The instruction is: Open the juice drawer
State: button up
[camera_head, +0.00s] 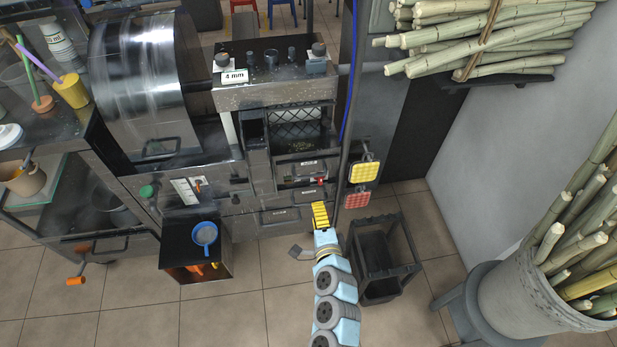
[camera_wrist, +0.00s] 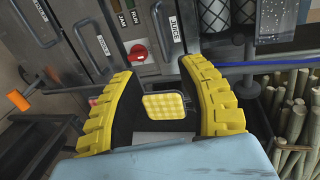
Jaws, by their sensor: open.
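The juice drawer (camera_head: 303,170) is in the machine's front in the head view, above the red knob (camera_head: 320,181), and looks closed. In the wrist view its front, marked JUICE (camera_wrist: 174,30), lies past the fingertips near the top, with a dark bar handle (camera_wrist: 158,18) beside the label. My gripper (camera_head: 320,214) is in front of the machine, below and apart from this drawer. In the wrist view my gripper (camera_wrist: 155,75) has its two yellow ribbed fingers spread wide, with nothing held between them.
A yellow pad (camera_head: 364,172) and a red pad (camera_head: 356,200) stick out right of the drawers. A lower drawer (camera_head: 280,215) sits below. A black crate (camera_head: 383,260) stands on the floor at right, a dark box with a blue strainer (camera_head: 205,234) at left.

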aim_at(309, 177)
jog(key=shift+b+x, duration=1.85)
jog(key=shift+x, duration=6)
grip_shut()
